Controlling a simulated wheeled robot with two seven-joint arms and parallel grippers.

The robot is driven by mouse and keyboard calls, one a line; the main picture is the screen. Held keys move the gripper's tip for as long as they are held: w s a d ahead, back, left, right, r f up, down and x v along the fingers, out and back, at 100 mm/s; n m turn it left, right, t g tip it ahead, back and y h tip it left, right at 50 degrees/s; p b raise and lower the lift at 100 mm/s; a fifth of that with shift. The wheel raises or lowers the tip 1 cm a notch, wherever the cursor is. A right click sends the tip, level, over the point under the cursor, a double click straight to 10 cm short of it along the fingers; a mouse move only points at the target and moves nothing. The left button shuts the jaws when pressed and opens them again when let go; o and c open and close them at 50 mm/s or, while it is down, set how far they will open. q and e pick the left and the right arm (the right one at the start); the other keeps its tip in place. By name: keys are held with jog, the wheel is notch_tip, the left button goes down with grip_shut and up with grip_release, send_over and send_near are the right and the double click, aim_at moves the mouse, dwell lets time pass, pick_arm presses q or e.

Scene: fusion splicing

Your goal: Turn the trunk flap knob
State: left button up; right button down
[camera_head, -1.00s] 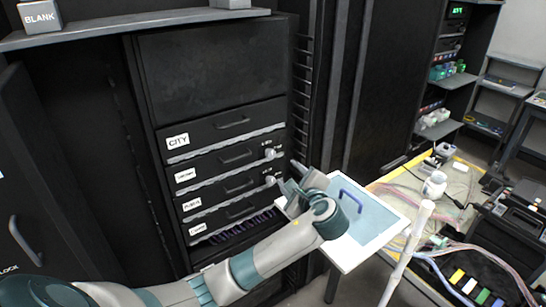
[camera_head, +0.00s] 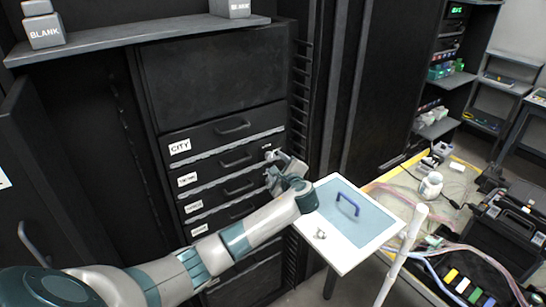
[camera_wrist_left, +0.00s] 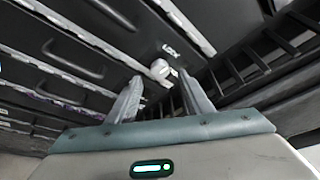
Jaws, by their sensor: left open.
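A dark cabinet of stacked drawers (camera_head: 225,130) fills the middle of the head view. A small pale knob (camera_wrist_left: 160,68) sits on a flap front near its right end, beside a lettered mark. My left gripper (camera_head: 277,160) is at this knob's side of the cabinet, with its fingers toward the drawer fronts. In the left wrist view, the gripper (camera_wrist_left: 160,92) is open, and the knob shows ahead between its two fingertips. I cannot tell whether either finger touches it. In the head view the fingers largely cover the knob. My right gripper is not in view.
A small white table (camera_head: 345,258) with a blue handle (camera_head: 348,204) and a small metal piece (camera_head: 320,234) stands right of my forearm. A white rod (camera_head: 405,250) rises in front of a cluttered workbench (camera_head: 385,185). A shelf (camera_head: 140,38) juts out above the drawers.

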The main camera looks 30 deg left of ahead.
aim_at(271, 158)
pick_arm(q)
jog(key=shift+p+x, duration=0.55)
jog(key=shift+x, duration=1.75)
